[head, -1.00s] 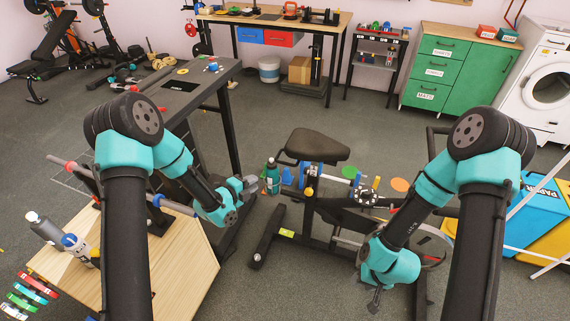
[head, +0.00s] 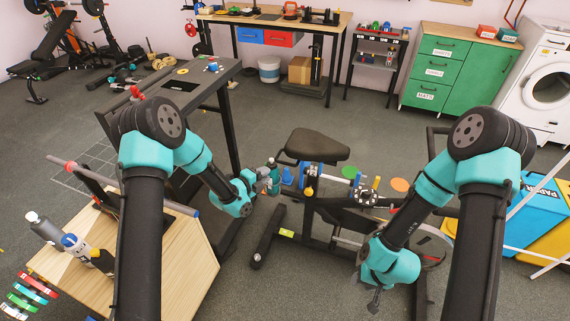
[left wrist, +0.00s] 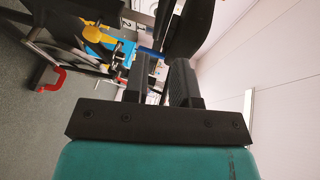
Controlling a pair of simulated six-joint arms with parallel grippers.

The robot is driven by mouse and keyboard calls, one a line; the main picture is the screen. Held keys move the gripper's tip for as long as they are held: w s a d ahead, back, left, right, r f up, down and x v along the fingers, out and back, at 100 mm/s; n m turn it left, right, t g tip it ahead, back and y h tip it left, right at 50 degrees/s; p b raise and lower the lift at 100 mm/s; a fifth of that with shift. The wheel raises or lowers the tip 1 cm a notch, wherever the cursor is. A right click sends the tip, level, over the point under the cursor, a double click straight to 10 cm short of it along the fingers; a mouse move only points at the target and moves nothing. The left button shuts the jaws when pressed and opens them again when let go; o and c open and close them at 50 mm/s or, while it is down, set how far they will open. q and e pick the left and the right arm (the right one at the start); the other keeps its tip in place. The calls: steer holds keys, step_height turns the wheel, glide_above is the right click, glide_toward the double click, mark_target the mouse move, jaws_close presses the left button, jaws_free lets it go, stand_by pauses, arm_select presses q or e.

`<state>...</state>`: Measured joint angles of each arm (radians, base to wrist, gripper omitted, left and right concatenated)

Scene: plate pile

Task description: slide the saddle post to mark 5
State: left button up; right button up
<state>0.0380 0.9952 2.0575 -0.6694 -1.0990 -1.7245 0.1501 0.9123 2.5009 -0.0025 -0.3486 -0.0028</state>
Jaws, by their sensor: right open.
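The black saddle (head: 318,144) sits on the exercise bike in the middle of the head view. Its post drops into a blue clamp piece (head: 304,174) with a yellow knob (head: 310,190); the mark numbers are too small to read. My right gripper (head: 375,303) hangs low right of the bike, open and empty.
A wooden-topped box (head: 185,255) with bottles stands at front left. A dark table (head: 215,80) is behind my left arm. The bike's frame foot (head: 268,237) reaches out on the floor. Blue and yellow bins (head: 540,215) stand at the right.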

mark_target(285, 163)
arm_select(q)
steer(key=x, duration=1.2)
steer(key=shift+a, duration=0.1)
steer(key=shift+s, duration=0.1)
jaws_close()
